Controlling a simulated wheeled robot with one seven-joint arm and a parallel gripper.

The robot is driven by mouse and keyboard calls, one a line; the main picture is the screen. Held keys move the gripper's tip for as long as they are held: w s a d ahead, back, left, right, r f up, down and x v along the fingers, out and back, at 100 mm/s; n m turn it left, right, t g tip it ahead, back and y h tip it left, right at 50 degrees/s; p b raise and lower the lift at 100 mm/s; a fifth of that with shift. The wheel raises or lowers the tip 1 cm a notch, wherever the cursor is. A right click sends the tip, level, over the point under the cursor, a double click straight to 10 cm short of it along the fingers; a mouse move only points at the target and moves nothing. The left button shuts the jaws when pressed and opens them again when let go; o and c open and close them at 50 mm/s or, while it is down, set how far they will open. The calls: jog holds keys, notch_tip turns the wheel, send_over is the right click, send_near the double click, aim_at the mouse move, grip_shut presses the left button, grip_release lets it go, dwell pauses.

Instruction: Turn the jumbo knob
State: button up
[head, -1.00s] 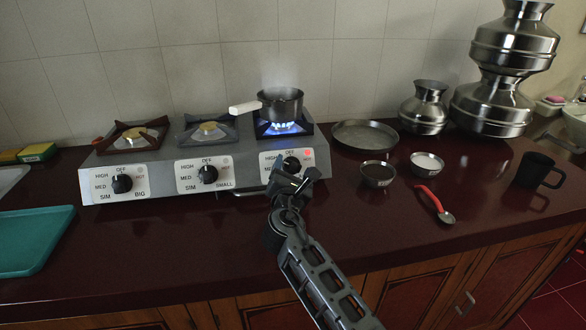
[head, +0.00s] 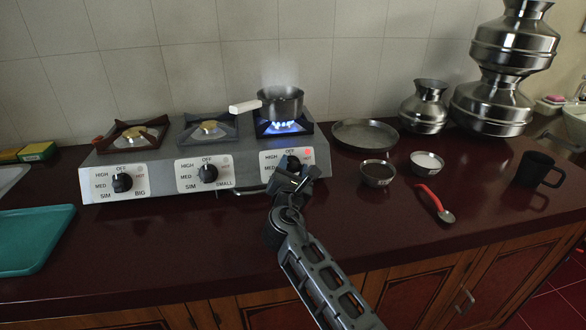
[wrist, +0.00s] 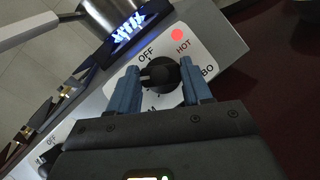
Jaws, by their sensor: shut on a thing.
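The jumbo knob (head: 293,162) is a black knob on the white right-hand label plate of the stove, under the right burner. In the wrist view the knob (wrist: 160,74) sits between my two blue fingers, with OFF, a lit red HOT light and part of the word JUMBO around it. My gripper (wrist: 160,82) is shut on the knob. In the head view my gripper (head: 295,172) covers the lower part of the plate. The right burner (head: 283,127) burns with a blue flame under a steaming dark pot (head: 281,104) with a white handle.
Two more knobs, BIG (head: 122,183) and SMALL (head: 208,173), are to the left. A steel plate (head: 365,134), two small bowls, a red-handled spoon (head: 436,204) and a black mug (head: 537,170) stand to the right. A teal tray (head: 35,238) lies at left. The front counter is mostly clear.

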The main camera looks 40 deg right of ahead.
jog(key=shift+m+g, duration=0.3)
jog(key=shift+m, duration=0.1)
jog(key=m+g, duration=0.1)
jog(key=m, duration=0.1)
jog(key=m+g, duration=0.1)
jog(key=m, duration=0.1)
jog(key=m+g, duration=0.2)
jog(key=shift+w+a+r+m+h+p, duration=0.1)
jog(key=shift+w+r+m+h+p, duration=0.1)
jog(key=shift+r+m+h+p, duration=0.15)
jog(key=m+g+y+p, duration=0.1)
jog(key=m+g, duration=0.1)
jog(key=m, duration=0.2)
jog(key=shift+m+g+y+p, duration=0.5)
jog(key=shift+m+y+p, duration=0.05)
jog(key=shift+m, duration=0.5)
jog(key=o, duration=1.1)
jog(key=shift+c, duration=0.2)
jog(key=v, duration=0.7)
jog(key=shift+a+b, duration=0.3)
jog(key=shift+b, duration=0.05)
